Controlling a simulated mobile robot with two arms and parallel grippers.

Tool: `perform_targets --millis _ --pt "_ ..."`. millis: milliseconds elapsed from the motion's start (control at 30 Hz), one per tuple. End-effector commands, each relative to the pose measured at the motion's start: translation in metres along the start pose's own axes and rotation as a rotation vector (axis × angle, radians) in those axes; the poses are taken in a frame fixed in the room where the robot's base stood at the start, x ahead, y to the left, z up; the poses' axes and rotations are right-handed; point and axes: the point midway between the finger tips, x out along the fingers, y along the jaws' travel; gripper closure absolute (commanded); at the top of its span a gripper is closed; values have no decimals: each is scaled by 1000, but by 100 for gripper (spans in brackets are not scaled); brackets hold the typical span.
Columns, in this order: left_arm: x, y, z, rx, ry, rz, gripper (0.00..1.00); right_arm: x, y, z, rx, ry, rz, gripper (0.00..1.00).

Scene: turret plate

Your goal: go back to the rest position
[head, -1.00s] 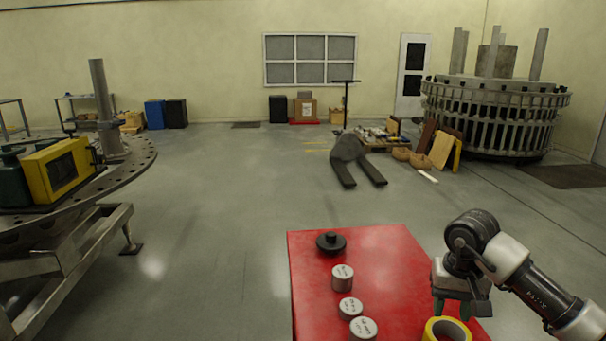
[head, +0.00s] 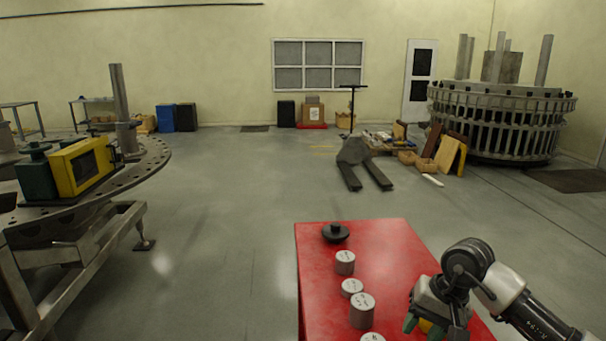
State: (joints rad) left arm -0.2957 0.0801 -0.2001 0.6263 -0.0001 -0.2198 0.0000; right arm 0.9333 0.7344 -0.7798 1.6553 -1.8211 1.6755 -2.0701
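My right gripper (head: 432,326) is at the lower right, over the right side of the red table (head: 385,240). Its fingers point down and stand apart, with no object clearly held between them. A patch of yellow (head: 425,325) shows between the fingers; it appears to be the tape roll, mostly hidden by the gripper. My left gripper is not in view.
A black knobbed disc (head: 335,233) and several grey cylinders (head: 345,263) line the table's left side. At left stands a round metal platform (head: 150,160) carrying a yellow-framed box (head: 82,165). The floor between platform and table is clear.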

Motion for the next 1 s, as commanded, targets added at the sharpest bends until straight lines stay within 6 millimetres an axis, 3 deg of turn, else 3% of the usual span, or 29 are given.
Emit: perform_targets --millis 200,333,433,533,667,733,833,867,1000 --pt "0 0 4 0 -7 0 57 28 -56 40 127 -127 -318 60" --pt "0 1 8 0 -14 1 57 32 -98 74 294 -286 -583 60" --pt "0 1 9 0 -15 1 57 21 -132 102 517 -496 -840 60" --pt "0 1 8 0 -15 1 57 -4 -153 118 821 -774 -1093 60" --pt "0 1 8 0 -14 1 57 -34 -149 112 1270 -1179 -1349 60" --pt "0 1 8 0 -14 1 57 -43 -134 101 1531 -1412 -1454 60" --pt "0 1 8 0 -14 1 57 -38 -98 84 1922 -1753 -1564 60" --pt "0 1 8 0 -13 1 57 -32 -84 80 -1988 1806 1545 60" --pt "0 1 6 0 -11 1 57 12 -15 78 -1630 1441 1031 60"
